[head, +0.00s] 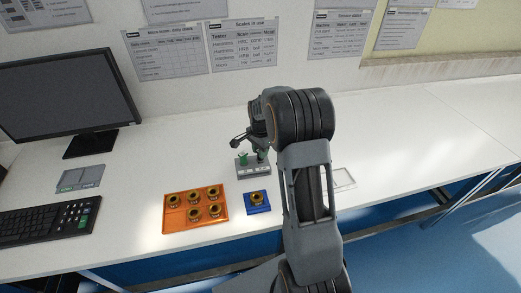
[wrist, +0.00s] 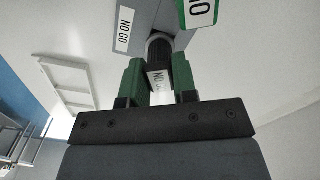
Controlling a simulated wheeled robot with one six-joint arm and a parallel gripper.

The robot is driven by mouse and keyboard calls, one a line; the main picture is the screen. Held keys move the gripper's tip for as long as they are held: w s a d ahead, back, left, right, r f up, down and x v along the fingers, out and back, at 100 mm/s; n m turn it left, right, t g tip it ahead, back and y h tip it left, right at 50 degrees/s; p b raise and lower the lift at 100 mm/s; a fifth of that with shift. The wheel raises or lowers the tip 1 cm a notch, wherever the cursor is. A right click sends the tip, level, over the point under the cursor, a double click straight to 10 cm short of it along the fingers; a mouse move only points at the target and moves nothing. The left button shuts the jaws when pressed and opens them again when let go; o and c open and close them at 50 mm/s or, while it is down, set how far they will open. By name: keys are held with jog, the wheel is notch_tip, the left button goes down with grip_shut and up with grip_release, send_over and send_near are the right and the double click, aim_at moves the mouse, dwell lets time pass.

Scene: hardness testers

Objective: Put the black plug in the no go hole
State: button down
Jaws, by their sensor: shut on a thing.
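My gripper (wrist: 157,76) is shut on the black plug (wrist: 159,48), which sits between its two green finger pads in the wrist view. A white label with partly hidden lettering faces the camera between the pads. The plug's far end is at the grey block (wrist: 143,16), which bears a NO GO label (wrist: 123,30); I cannot tell how far it is in the hole. A green piece with a white label (wrist: 200,12) is at the block's right. In the head view my gripper (head: 262,150) is over the grey block (head: 254,171), partly hidden by my arm.
An orange tray (head: 180,224) with several brass-coloured round parts lies left of the block. A blue tray (head: 250,210) with one such part is in front of it. A white frame (head: 344,179) lies right of my arm. The monitor (head: 66,95) and keyboard (head: 45,218) stand at left.

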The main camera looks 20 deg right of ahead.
jog(key=shift+f, duration=0.2)
jog(key=c, duration=1.4)
grip_release()
jog(key=o, duration=0.6)
notch_tip(320, 180, up, 14)
jog(key=shift+f, duration=0.1)
